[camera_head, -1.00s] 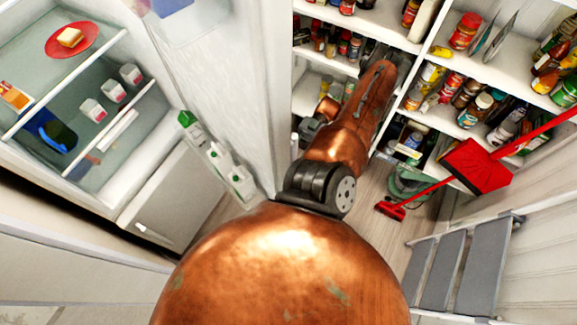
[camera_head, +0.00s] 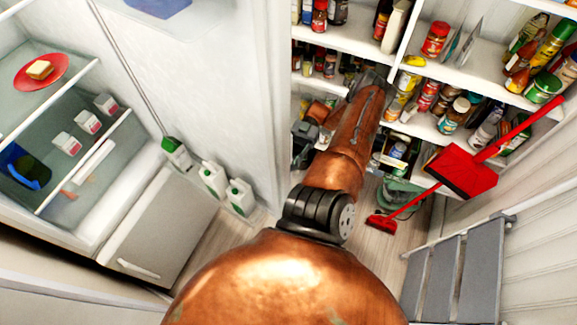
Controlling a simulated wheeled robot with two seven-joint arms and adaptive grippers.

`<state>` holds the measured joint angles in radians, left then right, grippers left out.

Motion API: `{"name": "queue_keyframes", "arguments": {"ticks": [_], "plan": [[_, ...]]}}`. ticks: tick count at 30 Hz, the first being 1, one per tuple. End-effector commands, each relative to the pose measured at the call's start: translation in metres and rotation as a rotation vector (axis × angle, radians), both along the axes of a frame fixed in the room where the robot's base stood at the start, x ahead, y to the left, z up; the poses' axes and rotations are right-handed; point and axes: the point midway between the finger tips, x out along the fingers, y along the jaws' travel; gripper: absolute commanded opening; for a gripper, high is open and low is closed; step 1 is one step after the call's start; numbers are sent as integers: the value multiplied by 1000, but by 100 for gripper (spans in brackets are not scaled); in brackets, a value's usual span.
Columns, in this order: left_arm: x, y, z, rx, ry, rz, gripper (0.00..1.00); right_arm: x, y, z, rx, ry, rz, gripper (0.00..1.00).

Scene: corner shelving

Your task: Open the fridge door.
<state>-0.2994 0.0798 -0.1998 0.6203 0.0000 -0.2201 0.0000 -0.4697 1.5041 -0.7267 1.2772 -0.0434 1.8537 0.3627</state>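The fridge (camera_head: 150,235) stands open at the left, with its lit shelves in view. Its door (camera_head: 215,75) is swung well out, and I see the inner face, with several white and green bottles (camera_head: 213,178) on its low rack. My copper arm (camera_head: 340,160) reaches up from the bottom middle, to the right of the door's free edge. Dark grey and copper parts (camera_head: 305,130) at its far end lie close beside that edge. I cannot make out fingertips, or whether anything touches the door. No second arm is clearly seen.
Shelving (camera_head: 345,38) filled with jars and bottles stands behind my arm. A red broom and dustpan (camera_head: 462,170) lean at the right, above a grey step ladder (camera_head: 470,270). Some wooden floor (camera_head: 380,235) is free between the arm and the ladder.

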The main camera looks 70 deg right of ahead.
Motion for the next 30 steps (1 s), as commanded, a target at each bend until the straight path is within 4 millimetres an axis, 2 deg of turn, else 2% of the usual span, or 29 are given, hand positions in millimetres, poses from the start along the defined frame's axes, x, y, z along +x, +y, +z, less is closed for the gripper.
{"name": "queue_keyframes", "arguments": {"ticks": [9,19,23,30], "plan": [[0,0,0,0,0,0,40,-1,0,-1,-3,0,-4,33],[-3,3,0,2,3,0,40,-2,-1,4,-3,1,-3,33],[-2,2,0,1,2,0,40,-2,-1,20,-4,3,-3,33],[-1,1,0,0,1,0,40,-3,-1,63,-5,8,0,33]]}}
